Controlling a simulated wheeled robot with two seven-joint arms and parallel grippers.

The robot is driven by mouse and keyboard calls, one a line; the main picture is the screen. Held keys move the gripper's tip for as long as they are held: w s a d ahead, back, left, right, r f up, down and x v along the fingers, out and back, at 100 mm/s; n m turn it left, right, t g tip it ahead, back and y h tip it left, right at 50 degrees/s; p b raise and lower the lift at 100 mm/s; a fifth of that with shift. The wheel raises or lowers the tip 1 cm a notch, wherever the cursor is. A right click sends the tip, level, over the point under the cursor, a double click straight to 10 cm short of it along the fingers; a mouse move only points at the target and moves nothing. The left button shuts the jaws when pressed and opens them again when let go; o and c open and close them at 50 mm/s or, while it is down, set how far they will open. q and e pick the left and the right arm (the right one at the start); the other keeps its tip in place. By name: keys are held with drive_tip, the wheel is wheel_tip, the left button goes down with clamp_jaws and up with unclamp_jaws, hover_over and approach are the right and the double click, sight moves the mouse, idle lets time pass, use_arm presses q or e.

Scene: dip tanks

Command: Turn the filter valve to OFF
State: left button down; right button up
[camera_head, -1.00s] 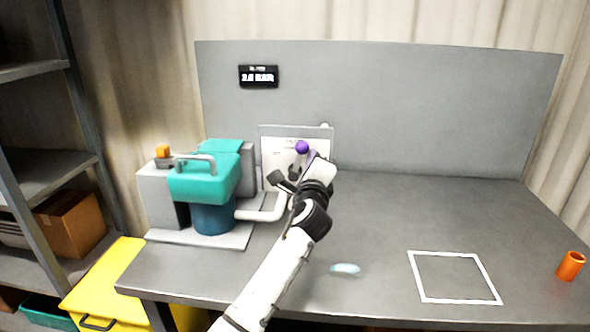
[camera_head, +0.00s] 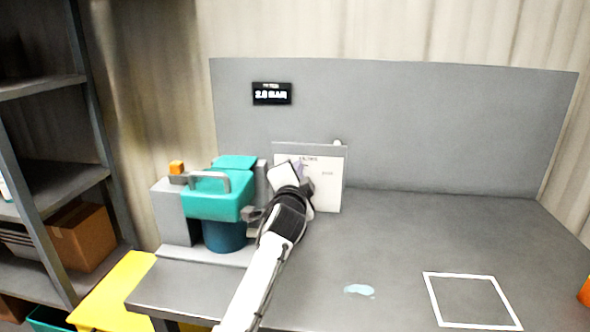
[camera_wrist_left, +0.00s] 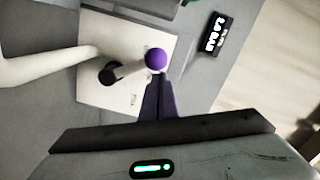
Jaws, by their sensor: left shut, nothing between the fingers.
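The filter valve is a grey lever (camera_wrist_left: 130,69) with a purple ball knob (camera_wrist_left: 155,59) and a dark round hub (camera_wrist_left: 110,72), set at a white panel (camera_wrist_left: 90,88). In the head view the panel (camera_head: 328,190) stands behind my left gripper, which hides the lever and knob. My left gripper (camera_wrist_left: 159,78) is shut with nothing between its fingers. In the wrist view its dark purple fingertips are right at the knob; I cannot tell whether they touch it. In the head view the left gripper (camera_head: 297,169) is in front of the panel. My right gripper is not in view.
A teal-lidded tank (camera_head: 217,205) with a handle stands left of my arm. A white pipe (camera_wrist_left: 45,64) runs near the lever. A small display (camera_head: 271,93) hangs on the grey back board. A white square outline (camera_head: 472,300) marks the table's right side, which is mostly clear.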

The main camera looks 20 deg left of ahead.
use_arm(q)
drive_tip(key=shift+s+a+f+n, duration=0.15)
drive_tip(key=shift+a+f+n, duration=0.1)
drive_tip(key=shift+a+n, duration=0.6)
drive_tip(key=shift+d, duration=0.15)
